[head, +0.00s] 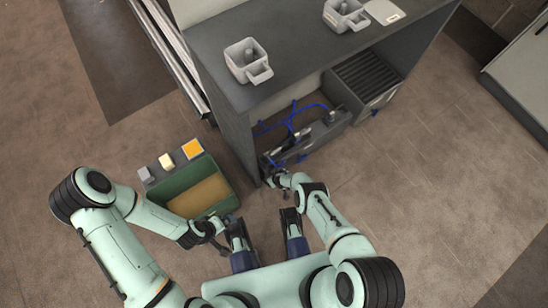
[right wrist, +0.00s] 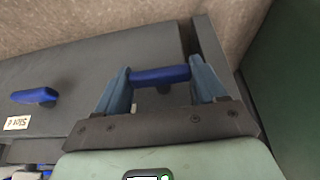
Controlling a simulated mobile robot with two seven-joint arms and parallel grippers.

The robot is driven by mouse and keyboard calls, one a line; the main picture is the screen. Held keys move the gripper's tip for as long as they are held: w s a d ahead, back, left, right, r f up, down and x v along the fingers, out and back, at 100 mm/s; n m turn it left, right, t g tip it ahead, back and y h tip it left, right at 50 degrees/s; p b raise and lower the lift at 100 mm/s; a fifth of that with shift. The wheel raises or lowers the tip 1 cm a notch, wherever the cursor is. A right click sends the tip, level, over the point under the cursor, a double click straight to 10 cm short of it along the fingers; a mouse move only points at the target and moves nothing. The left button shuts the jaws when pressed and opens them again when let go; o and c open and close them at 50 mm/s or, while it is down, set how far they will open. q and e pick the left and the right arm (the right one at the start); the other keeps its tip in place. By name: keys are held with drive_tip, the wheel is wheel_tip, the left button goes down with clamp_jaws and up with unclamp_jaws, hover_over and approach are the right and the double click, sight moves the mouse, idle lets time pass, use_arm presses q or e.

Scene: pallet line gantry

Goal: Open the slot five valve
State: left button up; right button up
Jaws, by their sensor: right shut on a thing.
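A dark manifold (head: 318,135) with blue valve handles and blue hoses sits low inside the grey cabinet. In the right wrist view, a blue valve handle (right wrist: 160,76) lies crosswise between the blue-grey fingers of my right gripper (right wrist: 160,84), which is shut on it. Its label is not visible. A second blue handle (right wrist: 33,96) lies to the left, above a small label (right wrist: 17,123) that seems to read "Slot 4". In the head view my right gripper (head: 271,175) is at the manifold's near end. My left gripper (head: 222,241) hangs beside the green bin; its jaws are unclear.
A green bin (head: 228,203) stands on the floor left of the cabinet, with small blocks and an orange square (head: 192,149) behind it. The cabinet top (head: 300,45) carries grey cup-like holders (head: 247,62). A slatted grey box (head: 366,82) sits beside the manifold.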

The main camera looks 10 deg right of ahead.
use_arm(q)
drive_tip(key=shift+w, duration=0.1)
use_arm(e)
drive_tip(key=shift+s+d+f, duration=0.1)
idle(0.5)
drive_tip(key=o, duration=1)
drive_tip(key=shift+o, duration=0.2)
